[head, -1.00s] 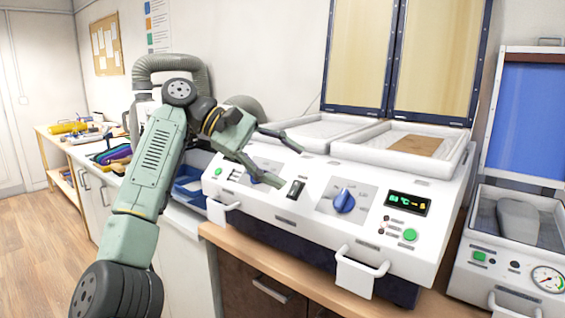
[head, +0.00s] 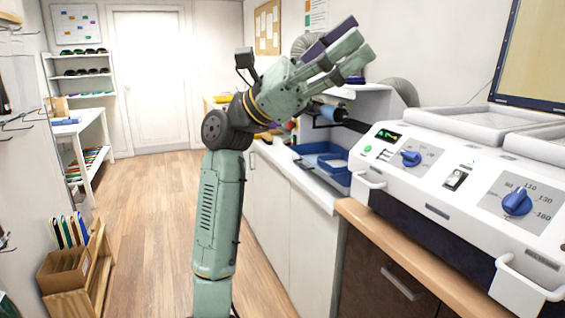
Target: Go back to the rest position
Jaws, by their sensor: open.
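My gripper (head: 345,52) is raised in the upper middle of the head view, at the end of my green arm. Its fingers are spread and point up and to the right, with nothing between them. It is clear of the white heating machine (head: 450,172), which stands on the wooden counter at the right. The machine has blue knobs, a small display and white handles on its front.
A blue tray (head: 322,160) sits on the white counter (head: 313,185) behind my arm. A wooden rack (head: 78,270) stands on the floor at the lower left. The wooden floor (head: 150,215) is open toward the white door (head: 152,75).

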